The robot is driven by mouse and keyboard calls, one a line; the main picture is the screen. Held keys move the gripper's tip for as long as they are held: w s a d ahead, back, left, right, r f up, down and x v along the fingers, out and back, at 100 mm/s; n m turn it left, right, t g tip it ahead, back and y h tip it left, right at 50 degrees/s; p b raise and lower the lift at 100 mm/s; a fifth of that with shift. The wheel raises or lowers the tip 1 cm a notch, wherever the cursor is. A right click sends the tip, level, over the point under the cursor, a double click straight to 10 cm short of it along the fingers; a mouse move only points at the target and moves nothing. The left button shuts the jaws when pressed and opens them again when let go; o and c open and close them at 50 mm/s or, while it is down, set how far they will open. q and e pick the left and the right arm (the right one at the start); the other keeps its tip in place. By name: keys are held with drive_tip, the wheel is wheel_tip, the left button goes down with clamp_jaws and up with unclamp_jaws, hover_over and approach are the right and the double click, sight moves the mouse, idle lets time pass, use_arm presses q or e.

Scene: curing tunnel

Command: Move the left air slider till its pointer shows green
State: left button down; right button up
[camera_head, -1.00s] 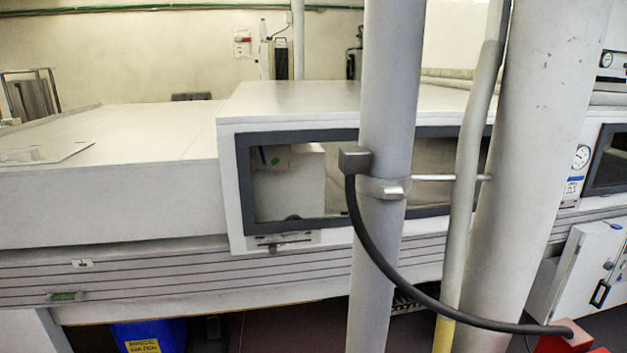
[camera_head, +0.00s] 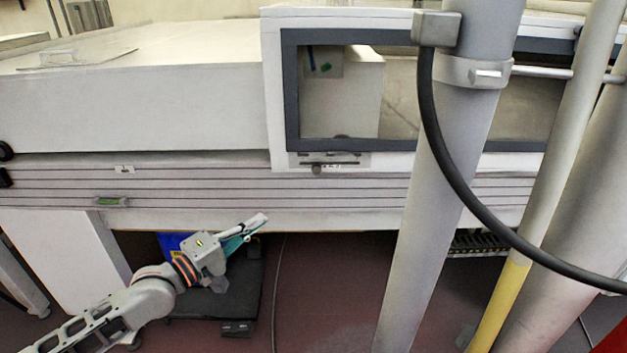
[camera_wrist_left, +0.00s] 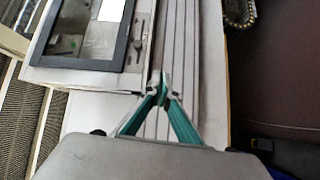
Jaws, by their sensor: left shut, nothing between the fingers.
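An air slider (camera_head: 318,168) with a dark round knob sits on a small plate under the dark-framed window of the machine. Its knob is left of the slot's middle. Behind the glass are a thin blue mark (camera_head: 311,58) and a green spot (camera_head: 326,66) to its right; which part is the pointer, I cannot tell. My left gripper (camera_head: 264,217) is shut and empty, below and left of the slider, in front of the machine's lower edge. In the left wrist view its closed fingertips (camera_wrist_left: 161,80) are apart from the slider plate (camera_wrist_left: 143,38).
A thick grey post (camera_head: 455,150) with a black cable (camera_head: 450,175) stands right of the slider, before the window. A yellow-and-cream pole (camera_head: 545,200) stands farther right. A blue container (camera_head: 172,243) is under the machine behind my left arm. Space before the slider is clear.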

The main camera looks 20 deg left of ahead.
sight(316, 167)
use_arm(q)
drive_tip(key=w+a+r+n, duration=0.2)
drive_tip(key=w+r, duration=0.1)
drive_tip(key=r, duration=0.1)
drive_tip(key=w+d+r+b, duration=0.2)
drive_tip(key=w+d, duration=0.6)
drive_tip(key=w, duration=0.2)
drive_tip(key=shift+d+r+n+t+h, duration=0.15)
drive_tip(key=shift+d+n+t+h, duration=0.15)
drive_tip(key=shift+d, duration=0.1)
use_arm(e)
drive_tip(key=shift+w+f, duration=0.2)
drive_tip(key=shift+f, duration=0.15)
use_arm(q)
drive_tip(key=shift+w, duration=0.1)
use_arm(e)
drive_tip(key=shift+d, duration=0.1)
